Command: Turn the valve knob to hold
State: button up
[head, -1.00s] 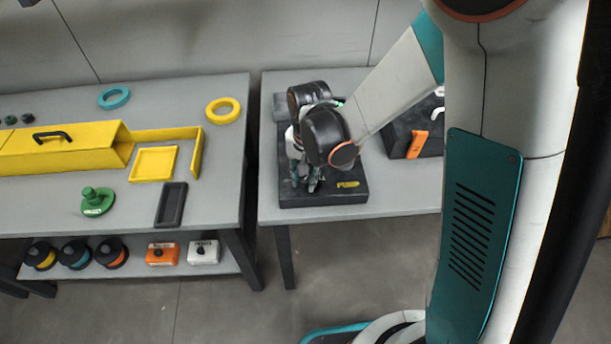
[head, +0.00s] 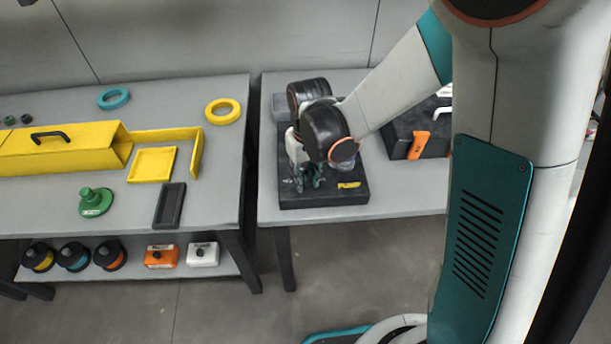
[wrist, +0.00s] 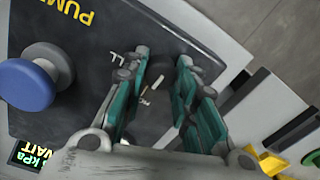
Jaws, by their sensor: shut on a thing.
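My gripper (wrist: 163,64) points down over the dark pump unit (head: 350,198) on the right-hand table; it also shows in the head view (head: 310,180). Its two teal fingers are shut on the valve knob (wrist: 157,84), a dark knob with a pale pointer mark between them. Small white lettering shows beside the knob, partly hidden by the fingers, so I cannot read which position the pointer is at. A blue round knob (wrist: 27,86) stands on the same unit. A small display (wrist: 35,158) reads kPa and WAIT.
A dark case with an orange latch (head: 418,144) stands right of the pump unit. The left table holds a yellow box (head: 60,150), a yellow tray (head: 152,164), a green knobbed piece (head: 95,202) and a dark tray (head: 170,205). A gap separates the tables.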

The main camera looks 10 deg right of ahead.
aim_at(307, 178)
dwell(0.4)
jog(key=o, duration=1.1)
notch_tip(307, 178, up, 12)
jog(key=shift+d, duration=0.15)
dwell(0.3)
